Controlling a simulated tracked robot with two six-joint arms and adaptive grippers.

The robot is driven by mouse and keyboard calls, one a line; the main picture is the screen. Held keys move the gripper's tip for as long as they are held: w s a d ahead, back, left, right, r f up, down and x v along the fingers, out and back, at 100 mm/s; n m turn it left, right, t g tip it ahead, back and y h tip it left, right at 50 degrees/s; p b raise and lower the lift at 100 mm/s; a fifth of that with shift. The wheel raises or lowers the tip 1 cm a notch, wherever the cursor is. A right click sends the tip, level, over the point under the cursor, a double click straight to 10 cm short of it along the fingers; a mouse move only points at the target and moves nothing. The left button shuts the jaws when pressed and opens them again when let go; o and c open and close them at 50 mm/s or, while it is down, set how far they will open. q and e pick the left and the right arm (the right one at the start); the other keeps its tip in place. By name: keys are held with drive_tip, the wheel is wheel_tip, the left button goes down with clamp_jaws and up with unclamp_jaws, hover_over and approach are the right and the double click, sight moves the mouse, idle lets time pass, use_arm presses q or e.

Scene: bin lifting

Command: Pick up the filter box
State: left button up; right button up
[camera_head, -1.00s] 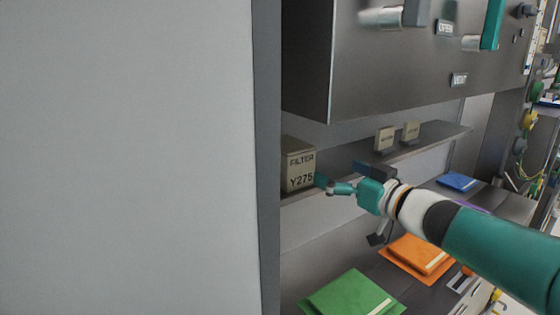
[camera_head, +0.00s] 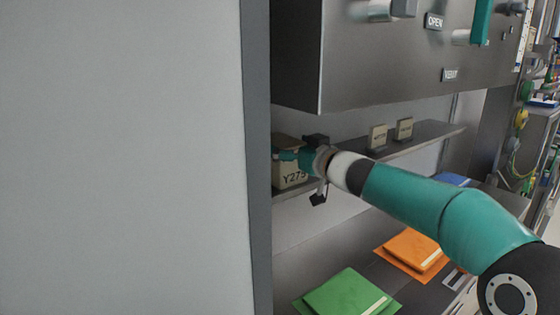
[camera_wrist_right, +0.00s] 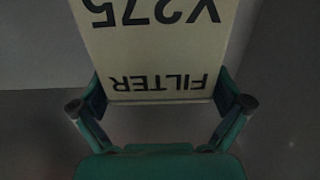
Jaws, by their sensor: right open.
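The filter box (camera_head: 291,177) is a beige box marked FILTER Y275 on the shelf at the left, beside the grey wall panel. My right gripper (camera_head: 287,155) is in front of it and hides part of its label. In the right wrist view, the filter box (camera_wrist_right: 155,50) appears upside down. The right gripper (camera_wrist_right: 160,100) is open there, with one finger at each side of the box's lettered face. I cannot tell whether the fingers touch it. My left gripper is not in view.
A shelf (camera_head: 430,136) runs right from the box and carries two small beige boxes (camera_head: 377,137) (camera_head: 404,129). A dark cabinet (camera_head: 385,65) overhangs it. Green (camera_head: 345,295) and orange (camera_head: 412,252) folders lie below. A grey panel (camera_head: 125,160) fills the left.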

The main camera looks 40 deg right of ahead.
drive_tip(key=shift+w+d, duration=0.15)
drive_tip(key=shift+w, duration=0.65)
drive_tip(key=c, duration=0.9)
drive_tip(key=shift+c, duration=1.3)
drive_tip(key=shift+r, duration=0.15)
